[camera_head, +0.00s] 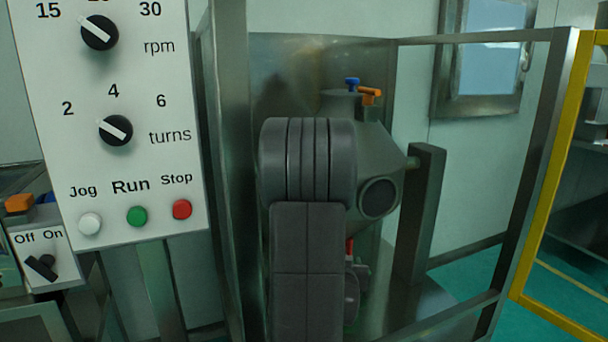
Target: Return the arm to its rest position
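My arm (308,230) shows in the head view as a thick dark grey link that rises from the bottom edge to a rounded joint near the middle. My gripper is not visible, and I cannot tell where it is or whether it is open. The arm stands in front of a grey metal vessel (385,150) and hides part of it. A blue handle (352,83) and an orange handle (371,96) sit on top of the vessel.
A white control panel (75,160) with dials and Jog, Run and Stop buttons stands close at the left. Beside it is a metal post (228,150). A small Off/On switch box (42,247) is at lower left. A yellow-edged frame (550,180) stands at right; green floor (575,300) shows beyond.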

